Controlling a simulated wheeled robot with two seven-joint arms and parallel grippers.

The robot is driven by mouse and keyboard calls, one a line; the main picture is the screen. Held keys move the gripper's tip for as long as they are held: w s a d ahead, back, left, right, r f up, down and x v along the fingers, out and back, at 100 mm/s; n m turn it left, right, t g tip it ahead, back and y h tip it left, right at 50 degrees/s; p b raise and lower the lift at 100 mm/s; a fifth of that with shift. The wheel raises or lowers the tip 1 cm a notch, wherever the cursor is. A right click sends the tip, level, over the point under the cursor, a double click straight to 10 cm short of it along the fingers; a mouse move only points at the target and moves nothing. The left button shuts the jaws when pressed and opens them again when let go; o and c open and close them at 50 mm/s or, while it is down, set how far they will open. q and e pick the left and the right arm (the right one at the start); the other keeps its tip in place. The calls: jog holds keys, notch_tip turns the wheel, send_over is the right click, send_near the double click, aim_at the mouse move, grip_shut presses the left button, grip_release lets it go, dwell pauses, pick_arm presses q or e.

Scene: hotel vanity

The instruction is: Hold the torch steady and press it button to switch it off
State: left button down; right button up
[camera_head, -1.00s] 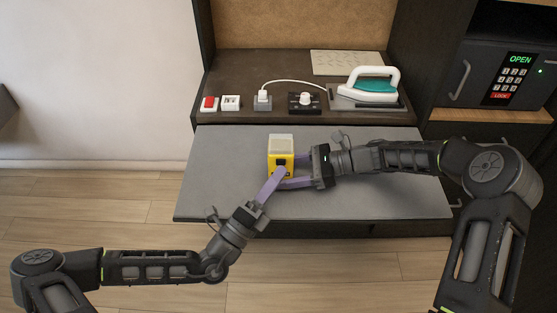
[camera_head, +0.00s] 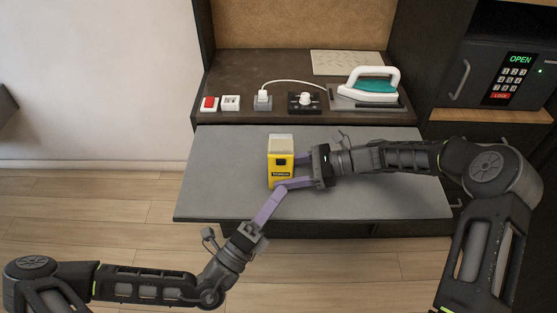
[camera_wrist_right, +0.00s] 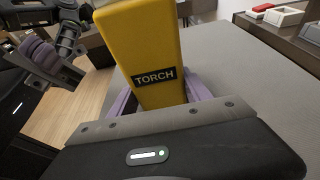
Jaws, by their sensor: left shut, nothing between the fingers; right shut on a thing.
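The yellow torch (camera_head: 273,172) stands upright on the grey pull-out shelf, with a pale head on top. Its dark button (camera_head: 281,161) is on the side facing me, with a black TORCH label below it. My right gripper (camera_head: 288,171) reaches in from the right, its purple fingers shut around the torch body. In the right wrist view the yellow body (camera_wrist_right: 145,45) and label rise between the fingers. My left gripper (camera_head: 279,190) is shut and empty. Its tips are close to the torch's lower front, below the button; whether they touch is unclear.
On the dark counter behind are a red switch (camera_head: 209,103), a white switch (camera_head: 231,103), a plugged socket (camera_head: 263,101), a dial box (camera_head: 305,102) and an iron (camera_head: 369,86). A safe (camera_head: 494,72) is at the right. The grey shelf (camera_head: 220,180) is otherwise clear left of the torch.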

pick_arm(q)
jog(key=shift+s, duration=0.4)
pick_arm(e)
jog(key=o, duration=1.1)
jog(key=shift+c, duration=0.2)
jog(key=v, duration=1.2)
